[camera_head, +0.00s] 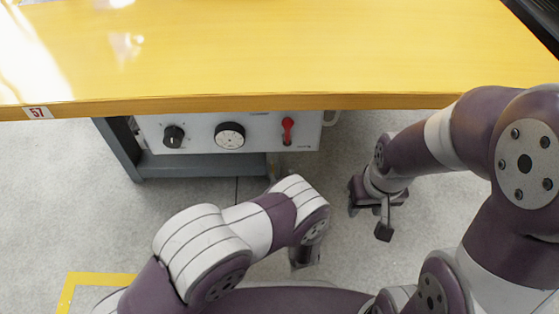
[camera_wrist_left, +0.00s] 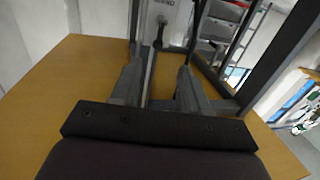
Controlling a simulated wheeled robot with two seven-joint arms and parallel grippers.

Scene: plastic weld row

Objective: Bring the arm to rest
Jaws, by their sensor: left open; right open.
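My left arm (camera_head: 235,240) is purple and white and bends in from the lower left in the head view. My left gripper (camera_head: 305,255) points down over the floor in front of the table, mostly hidden under its own wrist. In the left wrist view its two dark fingers (camera_wrist_left: 160,80) stand apart with nothing visible held between them. My right arm (camera_head: 500,180) comes in from the right. My right gripper (camera_head: 370,215) hangs over the floor, right of the left one, its fingers apart and empty.
A yellow table (camera_head: 270,60) spans the top of the head view, its front edge beyond both grippers. A white control box (camera_head: 195,131) with a black knob, a dial and a red switch (camera_head: 288,128) sits beneath it. Grey floor (camera_head: 80,215) lies open at left, with yellow tape (camera_head: 100,279).

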